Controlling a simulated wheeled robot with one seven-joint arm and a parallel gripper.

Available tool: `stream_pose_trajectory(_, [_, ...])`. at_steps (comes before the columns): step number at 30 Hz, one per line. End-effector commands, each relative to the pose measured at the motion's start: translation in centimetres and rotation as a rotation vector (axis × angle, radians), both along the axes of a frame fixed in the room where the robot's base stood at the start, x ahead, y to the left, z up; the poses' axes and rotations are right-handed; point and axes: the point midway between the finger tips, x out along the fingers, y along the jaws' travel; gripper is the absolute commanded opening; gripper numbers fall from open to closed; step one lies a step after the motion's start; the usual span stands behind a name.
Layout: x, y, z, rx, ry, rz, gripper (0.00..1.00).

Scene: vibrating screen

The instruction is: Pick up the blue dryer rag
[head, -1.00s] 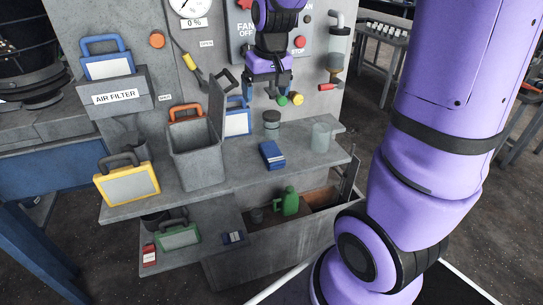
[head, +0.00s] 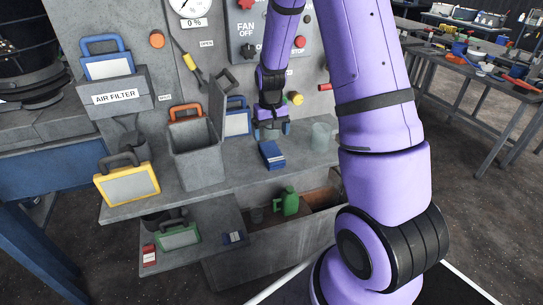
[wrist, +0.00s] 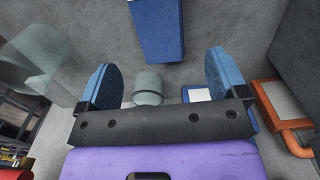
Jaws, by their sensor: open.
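A folded blue cloth, apparently the dryer rag (head: 272,154), lies on the grey shelf to the right of the grey bin. In the wrist view the blue rag (wrist: 158,28) is at the top centre, beyond the fingertips and apart from them. My gripper (head: 272,130) is above and slightly behind the rag in the head view. In the wrist view my gripper (wrist: 160,82) has its two blue-padded fingers wide apart with nothing held. A grey jar (wrist: 148,88) shows between the fingers; the gripper mostly hides it in the head view.
A clear beaker (head: 321,136) stands right of the rag. A grey bin (head: 197,160) with a raised lid stands left, with a yellow-framed filter (head: 128,186) farther left. The wall panel (head: 215,85) rises behind.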

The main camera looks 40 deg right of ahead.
Motion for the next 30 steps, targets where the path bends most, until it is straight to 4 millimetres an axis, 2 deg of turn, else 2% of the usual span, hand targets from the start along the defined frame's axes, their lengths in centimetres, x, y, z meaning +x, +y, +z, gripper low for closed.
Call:
stream_pose_trajectory(3, [-0.1, 0.0, -1.6, 0.001, 0.002, 0.000, 0.92])
stream_pose_trajectory(11, [-0.2, 0.1, -3.3, 0.001, 0.003, -0.001, 0.92])
stream_pose_trajectory(19, [-0.5, 0.3, -6.8, 0.001, 0.001, 0.000, 0.92])
stream_pose_trajectory(29, [-0.5, 0.3, -7.5, 0.001, -0.001, 0.000, 0.92])
stream_pose_trajectory(30, [-0.5, 0.3, -7.5, 0.001, -0.001, 0.000, 0.87])
